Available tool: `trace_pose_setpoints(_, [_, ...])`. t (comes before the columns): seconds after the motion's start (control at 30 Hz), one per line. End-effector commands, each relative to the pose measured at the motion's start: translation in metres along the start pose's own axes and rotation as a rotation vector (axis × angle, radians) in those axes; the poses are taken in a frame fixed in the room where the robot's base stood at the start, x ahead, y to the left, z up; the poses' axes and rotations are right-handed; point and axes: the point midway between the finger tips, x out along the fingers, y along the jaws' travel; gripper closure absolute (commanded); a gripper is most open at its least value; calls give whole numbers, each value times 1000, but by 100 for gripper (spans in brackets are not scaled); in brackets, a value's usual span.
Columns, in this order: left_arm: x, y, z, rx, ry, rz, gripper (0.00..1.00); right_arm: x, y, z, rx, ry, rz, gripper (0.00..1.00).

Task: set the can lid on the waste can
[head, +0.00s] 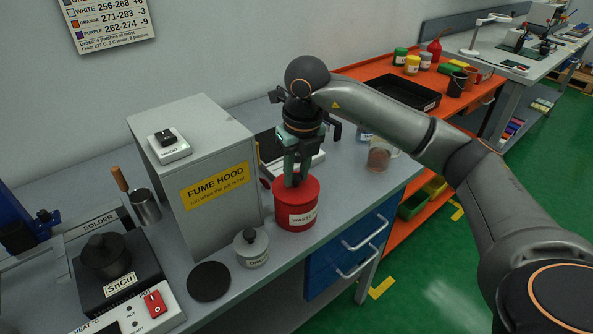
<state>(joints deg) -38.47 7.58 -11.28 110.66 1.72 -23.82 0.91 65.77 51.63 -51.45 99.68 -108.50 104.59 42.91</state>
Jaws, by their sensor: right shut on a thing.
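The red waste can (295,219), with a white label, stands upright on the grey bench, right of the fume hood. My right gripper (292,180) points straight down over the can's top, its fingers shut on the can lid (307,187). The lid looks red like the can and lies at the can's top. The fingers hide the lid's grip, and I cannot tell whether the lid rests fully on the rim. My left gripper is not in view.
The grey fume hood (195,170) stands close to the left of the can. A small grey lidded pot (251,247) and a black disc (208,281) are in front-left. A clear jar (378,158) stands to the right. An orange bench (385,68) lies beyond.

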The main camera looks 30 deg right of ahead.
Motion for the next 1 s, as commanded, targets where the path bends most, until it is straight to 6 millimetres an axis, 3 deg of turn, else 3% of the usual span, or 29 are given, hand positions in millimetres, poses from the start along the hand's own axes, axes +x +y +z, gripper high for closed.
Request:
trace_pose_setpoints(0.8, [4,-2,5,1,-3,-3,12,7,0,-1,0,0,0,100])
trace_pose_setpoints(0.83, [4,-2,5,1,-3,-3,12,6,0,-1,0,0,0,67])
trace_pose_setpoints(1.0, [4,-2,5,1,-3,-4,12,6,0,-1,0,0,0,48])
